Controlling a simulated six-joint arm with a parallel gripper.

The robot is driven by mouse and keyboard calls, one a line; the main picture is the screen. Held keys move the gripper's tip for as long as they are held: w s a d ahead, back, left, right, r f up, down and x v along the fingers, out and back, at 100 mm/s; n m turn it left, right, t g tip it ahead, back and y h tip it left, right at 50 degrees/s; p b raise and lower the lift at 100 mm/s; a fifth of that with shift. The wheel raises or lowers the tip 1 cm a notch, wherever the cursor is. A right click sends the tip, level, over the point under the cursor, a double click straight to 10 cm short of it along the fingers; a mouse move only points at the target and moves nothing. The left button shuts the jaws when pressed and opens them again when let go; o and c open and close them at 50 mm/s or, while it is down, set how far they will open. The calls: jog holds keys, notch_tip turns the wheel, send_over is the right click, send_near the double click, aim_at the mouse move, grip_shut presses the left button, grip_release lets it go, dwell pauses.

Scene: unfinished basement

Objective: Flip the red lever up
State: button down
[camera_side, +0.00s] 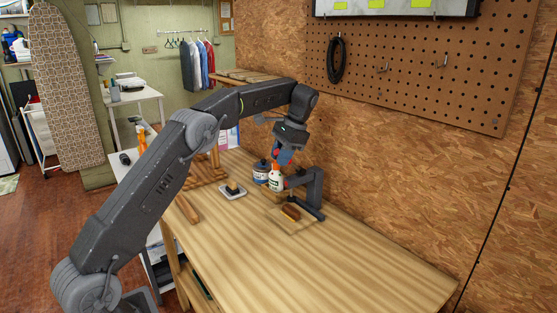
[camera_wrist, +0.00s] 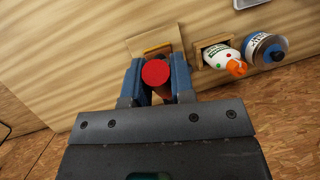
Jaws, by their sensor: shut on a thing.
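The red lever's round end (camera_wrist: 156,73) shows in the wrist view between the two blue fingers of my gripper (camera_wrist: 158,80), which are closed against its sides. In the side view my gripper (camera_side: 282,157) points down at the dark grey lever stand (camera_side: 316,190) on the wooden workbench. The stand's grey arm reaches left toward the bottles, below my fingers. The lever's shaft is mostly hidden by my fingers, so its exact angle is hard to tell.
A white bottle with an orange cap (camera_wrist: 236,68) and a dark-blue-capped jar (camera_wrist: 264,48) stand close beside my fingers. The chipboard wall (camera_side: 400,200) is close behind. The workbench's front right (camera_side: 370,270) is clear.

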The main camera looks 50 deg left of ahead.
jog(key=shift+w+r, duration=0.15)
jog(key=shift+w, duration=0.05)
dwell(0.3)
jog(key=c, duration=1)
grip_release()
jog(key=shift+g, duration=0.3)
jog(key=shift+s, duration=0.1)
